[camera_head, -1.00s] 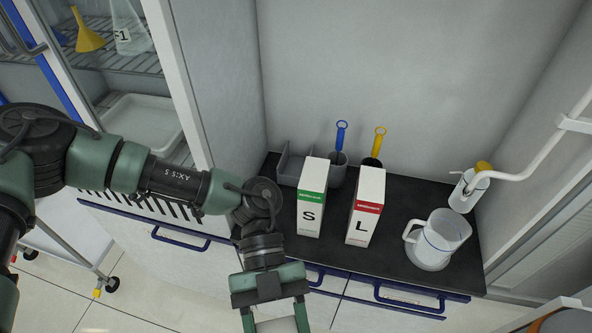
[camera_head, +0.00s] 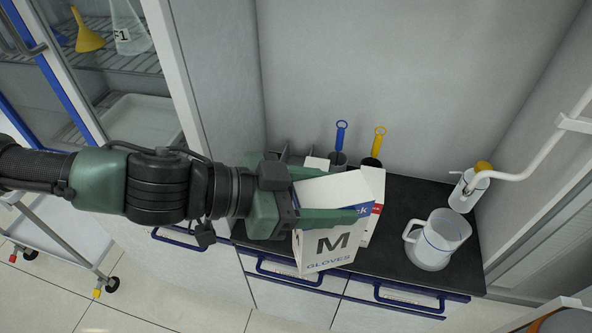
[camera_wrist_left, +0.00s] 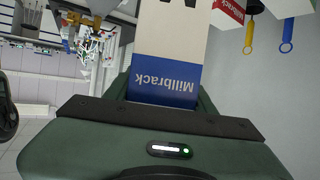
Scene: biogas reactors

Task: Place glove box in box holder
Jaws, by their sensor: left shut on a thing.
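My left gripper (camera_head: 325,212) is shut on a white glove box with a blue band marked M (camera_head: 325,248). It holds the box, tilted, in front of the counter's near edge in the head view. The held box also shows between the fingers in the wrist view (camera_wrist_left: 165,85). Behind it stands the red-banded L box (camera_head: 374,190), mostly covered. Only a white top of another box (camera_head: 316,163) shows, likely the green-banded S box. The grey holder (camera_head: 291,160) at the back left of the counter is mostly hidden by my gripper. My right gripper is not in view.
A blue-handled brush (camera_head: 341,132) and a yellow-handled brush (camera_head: 379,140) stand at the back. A clear jug (camera_head: 436,240) and a yellow-capped bottle (camera_head: 468,190) stand on the right of the black counter (camera_head: 405,192). A wall panel (camera_head: 222,90) bounds the counter's left.

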